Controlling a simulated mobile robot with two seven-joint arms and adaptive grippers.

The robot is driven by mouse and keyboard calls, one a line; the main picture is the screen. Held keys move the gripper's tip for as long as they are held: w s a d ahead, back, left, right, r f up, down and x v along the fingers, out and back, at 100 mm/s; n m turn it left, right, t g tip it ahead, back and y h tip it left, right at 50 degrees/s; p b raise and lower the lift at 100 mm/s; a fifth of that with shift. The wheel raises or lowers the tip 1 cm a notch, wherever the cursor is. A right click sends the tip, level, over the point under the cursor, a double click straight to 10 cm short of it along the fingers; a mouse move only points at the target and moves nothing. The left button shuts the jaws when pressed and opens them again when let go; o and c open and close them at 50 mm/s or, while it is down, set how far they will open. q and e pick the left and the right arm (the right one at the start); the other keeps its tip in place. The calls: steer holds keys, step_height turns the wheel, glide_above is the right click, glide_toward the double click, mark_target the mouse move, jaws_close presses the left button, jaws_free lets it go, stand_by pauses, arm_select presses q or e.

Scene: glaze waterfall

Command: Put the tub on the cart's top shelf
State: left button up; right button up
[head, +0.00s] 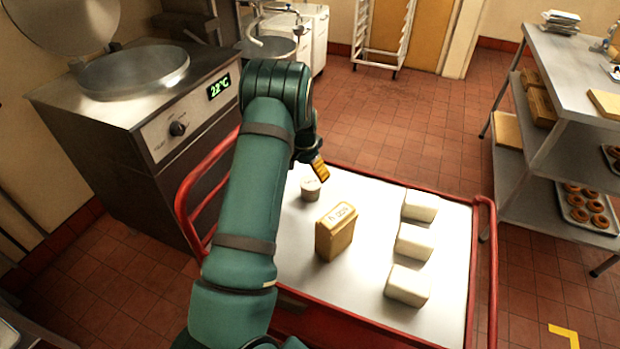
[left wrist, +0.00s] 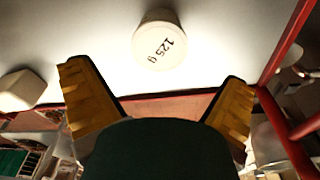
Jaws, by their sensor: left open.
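The tub (head: 310,190) is small, round and pale, and stands upright on the white top shelf (head: 372,292) of the red-railed cart, toward its far left part. In the left wrist view the tub (left wrist: 159,38) shows the marking "125 g" and sits beyond my fingertips, apart from them. My left gripper (head: 318,166) is above the shelf near the tub, with one yellow-orange finger clear in the head view. In the left wrist view my left gripper (left wrist: 155,82) has its two fingers spread with nothing between them. My right gripper is not in view.
A brown packet (head: 336,232) stands near the shelf's middle. White blocks (head: 414,242) line its right part. Red rails (head: 484,262) edge the cart. A steel kettle unit (head: 135,75) is left; a steel rack (head: 570,75) with trays is right. Tiled floor lies open between.

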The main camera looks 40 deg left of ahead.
mark_target(308, 184)
arm_select(q)
steer(key=shift+s+r, duration=0.2)
steer(key=shift+r, duration=1.45)
